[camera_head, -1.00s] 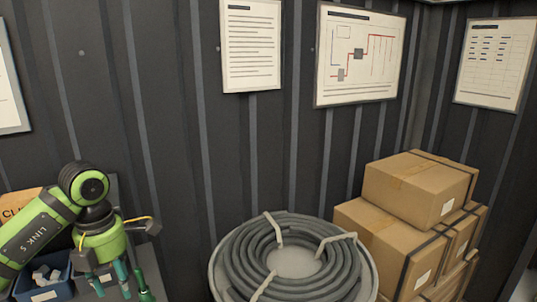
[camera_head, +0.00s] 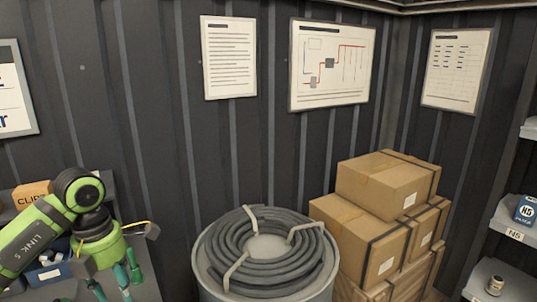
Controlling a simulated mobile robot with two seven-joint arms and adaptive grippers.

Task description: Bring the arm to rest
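My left arm comes in from the left in the head view, a green arm with a black joint, bent downward over a dark work surface (camera_head: 146,286). The gripper at its end is not clearly seen; only the green and black wrist parts and a yellow cable show. My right arm and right gripper are not in view.
Green-handled tools (camera_head: 133,268), a blue bin (camera_head: 48,273) and a cardboard box (camera_head: 30,194) are by the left arm. A coiled hose (camera_head: 262,245) lies on a round drum (camera_head: 210,277). Stacked cartons (camera_head: 385,190) stand right of it, then shelves (camera_head: 508,225). Papers hang on the wall.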

